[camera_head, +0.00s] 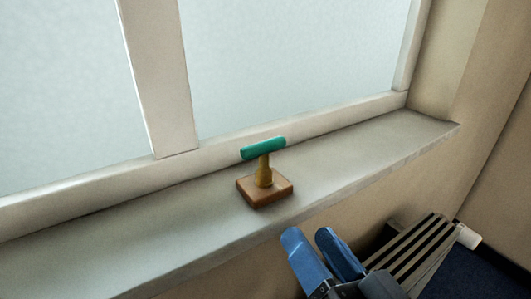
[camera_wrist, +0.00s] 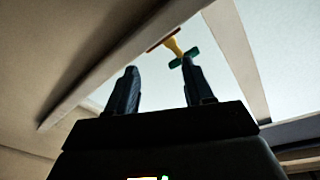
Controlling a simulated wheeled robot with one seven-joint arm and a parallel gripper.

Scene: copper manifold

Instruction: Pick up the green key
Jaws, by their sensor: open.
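The green key (camera_head: 263,149) has a green crossbar on a yellow stem. It stands upright on a square brown block (camera_head: 266,193) on the windowsill. My gripper (camera_head: 308,236) is in front of the sill's edge, to the right of and lower in the picture than the key. Its two blue fingers are apart with nothing between them. In the wrist view the key's green crossbar (camera_wrist: 177,62) shows beyond the fingertips, close to the right finger (camera_wrist: 194,80), which partly covers it. The wrist view does not show the two touching clearly.
The grey windowsill (camera_head: 355,148) is otherwise bare, with free room on both sides of the block. A window frame (camera_head: 165,80) with frosted panes rises behind the key. A slatted radiator (camera_head: 420,250) stands below the sill at the right.

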